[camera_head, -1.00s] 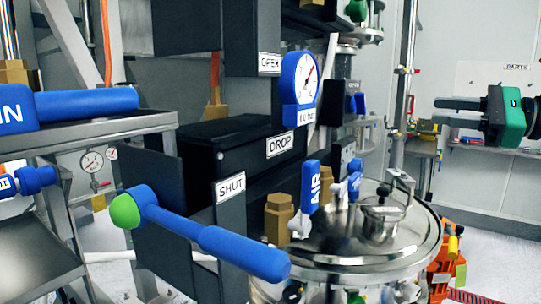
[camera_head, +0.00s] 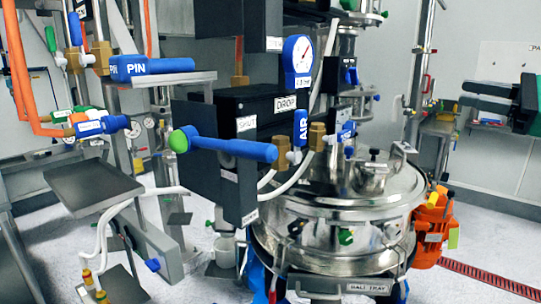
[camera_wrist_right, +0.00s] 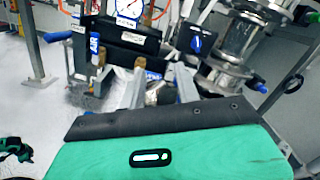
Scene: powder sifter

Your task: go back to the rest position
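My right gripper (camera_head: 486,96) is at the right edge of the head view, with a green and black body and two dark fingers pointing left. The fingers stand apart with nothing between them, in free air right of the machine. In the right wrist view its green body fills the bottom, and the machine is ahead of it. My left gripper does not show in the head view. A green and black part at the lower left of the wrist view is too cut off to identify.
The powder machine has a round steel vessel (camera_head: 340,215), a blue lever (camera_head: 230,148) with a green end, a PIN handle (camera_head: 160,66) and a gauge (camera_head: 298,55). A dark tray (camera_head: 93,187) is at left. An orange device (camera_head: 434,225) stands right of the vessel.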

